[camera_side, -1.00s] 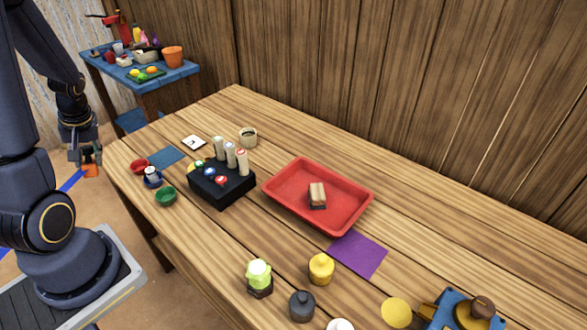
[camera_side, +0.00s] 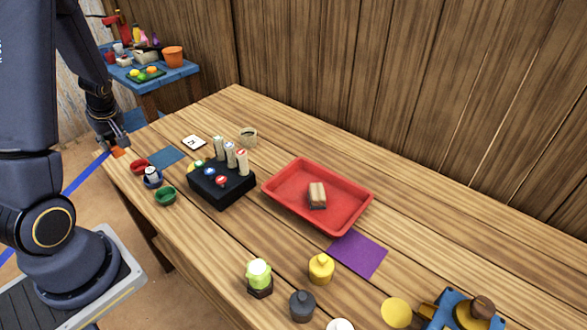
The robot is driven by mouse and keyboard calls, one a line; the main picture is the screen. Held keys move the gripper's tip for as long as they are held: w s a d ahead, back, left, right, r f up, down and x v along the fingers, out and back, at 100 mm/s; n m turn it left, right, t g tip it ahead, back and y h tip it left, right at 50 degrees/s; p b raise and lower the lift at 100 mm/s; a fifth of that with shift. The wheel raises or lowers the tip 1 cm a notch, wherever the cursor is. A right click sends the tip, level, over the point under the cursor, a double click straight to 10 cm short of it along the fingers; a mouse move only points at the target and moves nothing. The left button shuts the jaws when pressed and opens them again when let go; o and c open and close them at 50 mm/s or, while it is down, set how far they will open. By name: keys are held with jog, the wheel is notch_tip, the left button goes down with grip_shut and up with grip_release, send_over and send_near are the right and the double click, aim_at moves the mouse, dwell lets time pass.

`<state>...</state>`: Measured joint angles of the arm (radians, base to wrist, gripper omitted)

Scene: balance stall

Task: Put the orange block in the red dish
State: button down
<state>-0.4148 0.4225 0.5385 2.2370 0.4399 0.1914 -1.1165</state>
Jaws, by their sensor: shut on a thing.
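The orange block (camera_side: 118,153) is held in my gripper (camera_side: 115,149), which is shut on it near the table's left end. The gripper's fingers hide part of the block. The red dish (camera_side: 139,166) is a small round dish on the table, just to the right of and below the block in the picture. The block is apart from the dish. A gap between the block and the table top is hard to judge.
A blue mat (camera_side: 167,157) and a black box with pegs (camera_side: 210,193) are close by. A large red tray (camera_side: 290,192) lies mid-table.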

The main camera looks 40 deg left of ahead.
jog(key=shift+w+a+f, duration=0.9)
jog(key=shift+a+f, duration=0.05)
jog(key=shift+f, duration=0.75)
jog(key=shift+w+a+f, duration=0.85)
jog(key=shift+a+f, duration=0.15)
jog(key=shift+f, duration=0.7)
jog(key=shift+w+a+f, duration=0.9)
jog(key=shift+a+f, duration=0.05)
jog(key=shift+f, duration=0.75)
jog(key=shift+f, duration=0.55)
jog(key=c, duration=0.8)
grip_release()
jog(key=shift+o, duration=0.2)
